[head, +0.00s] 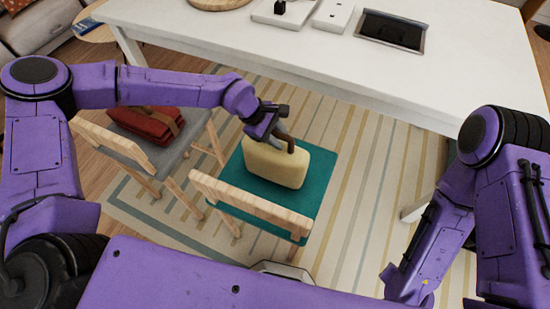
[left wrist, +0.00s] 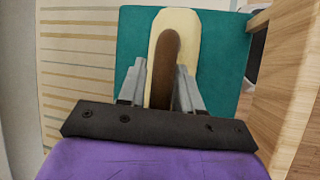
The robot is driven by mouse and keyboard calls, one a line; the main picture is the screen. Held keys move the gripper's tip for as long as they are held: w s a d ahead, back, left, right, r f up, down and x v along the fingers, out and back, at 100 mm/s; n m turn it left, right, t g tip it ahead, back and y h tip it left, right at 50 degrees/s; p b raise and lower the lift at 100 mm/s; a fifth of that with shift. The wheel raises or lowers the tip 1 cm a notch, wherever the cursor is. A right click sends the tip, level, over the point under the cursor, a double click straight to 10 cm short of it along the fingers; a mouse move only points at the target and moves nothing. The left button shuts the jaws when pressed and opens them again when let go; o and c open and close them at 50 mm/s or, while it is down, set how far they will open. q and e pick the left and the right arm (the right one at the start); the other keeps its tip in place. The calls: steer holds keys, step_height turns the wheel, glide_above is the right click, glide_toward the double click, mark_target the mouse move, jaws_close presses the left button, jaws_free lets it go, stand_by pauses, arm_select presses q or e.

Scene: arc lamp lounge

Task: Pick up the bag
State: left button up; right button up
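A cream bag (head: 275,165) with a brown handle stands upright on the teal seat (head: 232,185) of a wooden chair. In the left wrist view the same bag (left wrist: 190,28) lies straight ahead, its brown handle (left wrist: 166,62) running between my fingers. My left gripper (head: 284,138) is at the handle, just above the bag. Its two grey fingers (left wrist: 160,88) stand apart, one on each side of the handle, with a gap visible on the left side. My right arm (head: 440,230) hangs at the right; its gripper is out of view.
A red folded bag or cloth item (head: 148,122) lies on a grey-seated chair (head: 175,155) to the left. A white table (head: 300,45) stands behind, bearing a tray (head: 392,30) and small items. Striped rug (head: 370,170) is open right of the teal seat.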

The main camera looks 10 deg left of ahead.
arm_select(q)
jaws_close()
stand_by(1.4)
